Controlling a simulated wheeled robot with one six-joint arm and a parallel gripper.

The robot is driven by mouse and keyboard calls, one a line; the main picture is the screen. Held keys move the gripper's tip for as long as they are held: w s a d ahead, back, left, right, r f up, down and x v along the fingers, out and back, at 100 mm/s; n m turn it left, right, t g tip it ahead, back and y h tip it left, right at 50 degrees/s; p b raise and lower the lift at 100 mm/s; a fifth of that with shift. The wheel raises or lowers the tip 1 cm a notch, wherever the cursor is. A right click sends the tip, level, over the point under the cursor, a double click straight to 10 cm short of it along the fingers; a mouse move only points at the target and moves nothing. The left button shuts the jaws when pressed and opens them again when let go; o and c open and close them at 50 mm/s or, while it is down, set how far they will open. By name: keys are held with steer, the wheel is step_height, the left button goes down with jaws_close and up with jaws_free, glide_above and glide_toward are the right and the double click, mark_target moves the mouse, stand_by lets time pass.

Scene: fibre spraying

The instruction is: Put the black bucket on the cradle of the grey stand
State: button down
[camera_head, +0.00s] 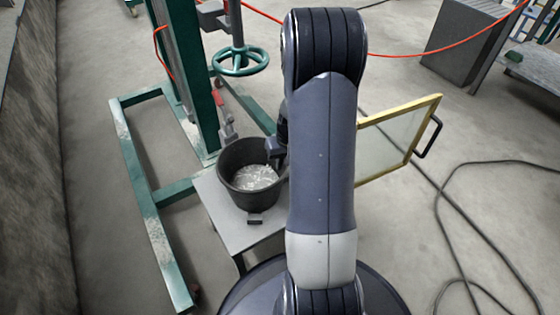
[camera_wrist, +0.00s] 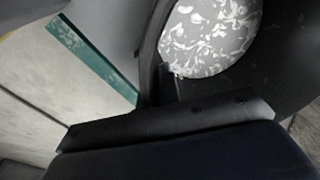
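The black bucket (camera_head: 250,200) stands upright at a grey flat-topped stand (camera_head: 228,213) in the head view, with pale flakes (camera_head: 255,178) inside. I cannot tell whether it rests on the top or hangs just above it. A small dark block sits at the stand's front edge, and no cradle can be made out clearly. My gripper (camera_head: 277,150) is at the bucket's right rim, partly hidden by my arm. In the wrist view the bucket's dark inner wall (camera_wrist: 285,60) fills the upper right, close to the gripper. Whether the fingers are closed on the rim is not clear.
A green steel frame (camera_head: 142,185) with a handwheel (camera_head: 240,60) stands left of and behind the bucket. A yellow-framed panel (camera_head: 395,140) is to the right of my arm. Dark cable (camera_head: 480,225) lies on the right floor, and an orange hose crosses the back.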

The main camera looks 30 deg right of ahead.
steer(key=shift+r, duration=0.1)
steer(key=c, duration=2)
jaws_free()
steer(key=shift+f, duration=0.2)
steer(key=shift+c, duration=0.2)
steer(key=o, duration=0.4)
steer(key=shift+r, duration=0.15)
step_height(320, 180, up, 12)
steer(key=s+d+p, duration=0.1)
steer(key=p, duration=0.3)
steer(key=shift+s+p, duration=0.3)
steer(key=shift+d, duration=0.1)
